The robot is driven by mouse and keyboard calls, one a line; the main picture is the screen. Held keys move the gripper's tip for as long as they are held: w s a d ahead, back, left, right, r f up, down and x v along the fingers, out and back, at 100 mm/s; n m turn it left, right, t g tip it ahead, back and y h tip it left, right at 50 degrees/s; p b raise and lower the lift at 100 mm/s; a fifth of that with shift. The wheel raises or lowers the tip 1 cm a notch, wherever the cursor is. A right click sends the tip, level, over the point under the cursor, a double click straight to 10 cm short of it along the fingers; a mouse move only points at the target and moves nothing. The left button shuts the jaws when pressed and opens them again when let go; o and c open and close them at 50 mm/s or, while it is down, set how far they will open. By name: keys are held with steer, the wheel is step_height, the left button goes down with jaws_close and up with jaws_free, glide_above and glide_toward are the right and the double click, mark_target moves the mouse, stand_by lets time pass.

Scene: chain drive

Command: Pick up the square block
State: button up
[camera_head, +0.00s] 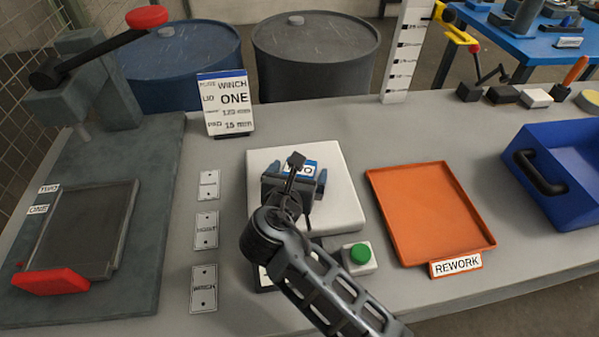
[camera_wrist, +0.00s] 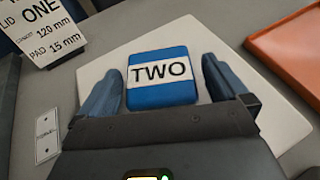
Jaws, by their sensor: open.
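The square block (camera_wrist: 161,94) is blue with a white band reading "TWO". It lies on a white square plate (camera_head: 340,208) on the grey bench. In the wrist view it sits between the two blue fingers of my gripper (camera_wrist: 168,88), with a gap on each side. In the head view my gripper (camera_head: 296,178) is over the white plate and hides most of the block. The fingers are open and hold nothing. How high they are above the plate is hard to tell.
An orange tray (camera_head: 430,212) marked REWORK is to the right, then a blue bin (camera_head: 555,185). A green button (camera_head: 360,254) is in front of the plate. Plates (camera_head: 206,230) with labels, a sign (camera_head: 226,105) and a lever press (camera_head: 90,90) are to the left.

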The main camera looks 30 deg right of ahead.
steer(key=shift+x, duration=1.05)
steer(key=c, duration=1.4)
steer(key=shift+r, duration=0.1)
